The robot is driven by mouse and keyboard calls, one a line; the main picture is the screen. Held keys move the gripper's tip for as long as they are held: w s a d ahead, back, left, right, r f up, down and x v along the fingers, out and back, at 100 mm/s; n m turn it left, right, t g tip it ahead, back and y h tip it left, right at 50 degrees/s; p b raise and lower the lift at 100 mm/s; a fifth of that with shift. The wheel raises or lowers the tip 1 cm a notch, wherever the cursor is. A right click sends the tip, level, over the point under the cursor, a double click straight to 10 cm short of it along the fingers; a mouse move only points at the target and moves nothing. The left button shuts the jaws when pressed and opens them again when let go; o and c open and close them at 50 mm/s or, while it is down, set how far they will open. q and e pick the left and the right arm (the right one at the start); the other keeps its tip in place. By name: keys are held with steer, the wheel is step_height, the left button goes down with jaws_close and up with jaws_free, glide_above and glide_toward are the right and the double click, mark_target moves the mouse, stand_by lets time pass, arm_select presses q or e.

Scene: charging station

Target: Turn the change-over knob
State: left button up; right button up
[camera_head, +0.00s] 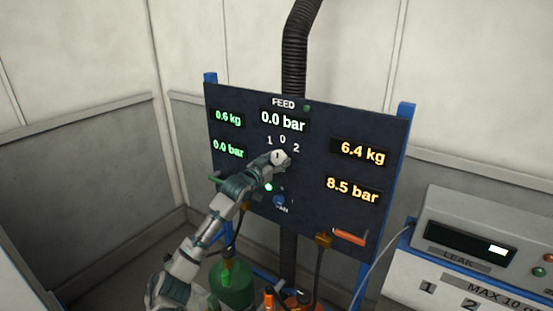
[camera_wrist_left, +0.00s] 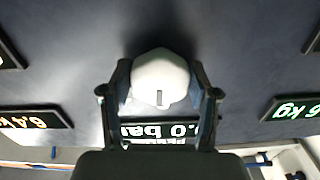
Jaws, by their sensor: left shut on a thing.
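The change-over knob (camera_wrist_left: 160,78) is a pale rounded knob with a short dark mark. In the wrist view the mark lies on the side towards the upside-down bar display (camera_wrist_left: 160,130). In the head view the knob (camera_head: 283,157) sits on the dark panel (camera_head: 315,200), just under the numbers 1, 0 and 2. My left gripper (camera_wrist_left: 160,92) is shut on the knob, one finger on each side. In the head view the gripper (camera_head: 272,160) reaches it from the lower left and covers part of it. My right gripper is not in view.
The panel shows 0.0 bar under FEED, 0.6 kg and 0.0 bar at left, 6.4 kg and 8.5 bar at right. An orange handle (camera_head: 350,237) is at lower right. A green bottle (camera_head: 232,285) stands below. A grey leak-test box (camera_head: 490,240) is at right.

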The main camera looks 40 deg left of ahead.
arm_select(q)
steer(key=shift+m+p, duration=0.8)
steer(key=shift+p, duration=0.1)
steer(key=m+p, duration=0.3)
steer(key=p, duration=0.1)
steer(key=shift+a+f, duration=0.1)
steer(key=shift+f, duration=0.05)
steer(key=m+p, duration=0.2)
steer(key=m, duration=0.1)
steer(key=shift+f+p, duration=0.15)
steer(key=shift+p, duration=0.2)
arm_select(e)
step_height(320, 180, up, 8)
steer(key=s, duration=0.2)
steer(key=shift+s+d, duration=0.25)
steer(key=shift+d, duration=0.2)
arm_select(q)
steer(key=shift+f+m, duration=0.15)
steer(key=shift+m, duration=0.15)
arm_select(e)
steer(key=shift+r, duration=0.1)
arm_select(q)
steer(key=o, duration=1.2)
steer(key=shift+w, duration=0.1)
steer(key=shift+c, duration=0.2)
steer(key=shift+a, duration=0.2)
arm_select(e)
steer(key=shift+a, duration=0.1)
